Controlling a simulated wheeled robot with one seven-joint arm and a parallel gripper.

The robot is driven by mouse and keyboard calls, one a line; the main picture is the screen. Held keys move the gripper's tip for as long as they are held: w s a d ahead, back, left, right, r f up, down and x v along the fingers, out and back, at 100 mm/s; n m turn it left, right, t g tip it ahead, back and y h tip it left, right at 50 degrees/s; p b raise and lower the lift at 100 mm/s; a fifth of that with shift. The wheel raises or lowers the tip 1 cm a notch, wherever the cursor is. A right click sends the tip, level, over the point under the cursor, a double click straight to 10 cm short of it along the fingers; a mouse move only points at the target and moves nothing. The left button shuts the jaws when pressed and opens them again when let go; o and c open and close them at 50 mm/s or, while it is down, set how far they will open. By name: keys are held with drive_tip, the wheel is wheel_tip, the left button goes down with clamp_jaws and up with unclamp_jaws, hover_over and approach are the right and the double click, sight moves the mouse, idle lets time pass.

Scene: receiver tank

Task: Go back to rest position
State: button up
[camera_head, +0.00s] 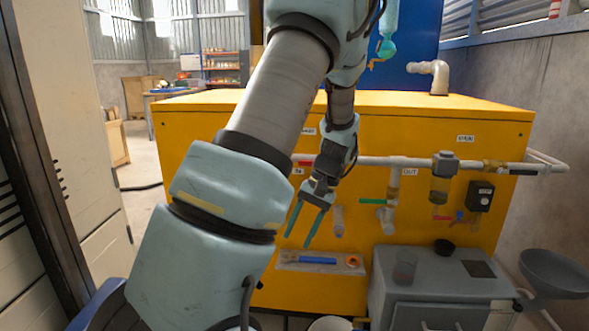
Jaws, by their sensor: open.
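My gripper (305,222) hangs from my arm in front of the yellow tank (420,130). Its two green fingers point down and stand apart, with nothing visible between them. The fingertips are above a small shelf (338,269) on the tank front, apparently clear of it. My arm's large links cross the middle of the view and hide the left part of the tank front.
A white pipe (420,162) with valves runs along the tank front. A blue tool (317,261) and an orange ring (352,261) lie on the shelf. A grey cabinet (440,290) bearing a dark cup (405,267) stands at the lower right, beside a dark bowl (556,272).

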drive_tip(key=s+a+r+n+t+h, duration=0.25)
drive_tip(key=s+a+r+h, duration=0.25)
drive_tip(key=s+a, duration=0.4)
wheel_tip(320, 180, up, 12)
drive_tip(key=s+d+t+p, duration=0.1)
drive_tip(key=p, duration=1.1)
drive_tip(key=shift+s, duration=0.2)
drive_tip(key=shift+m, duration=0.25)
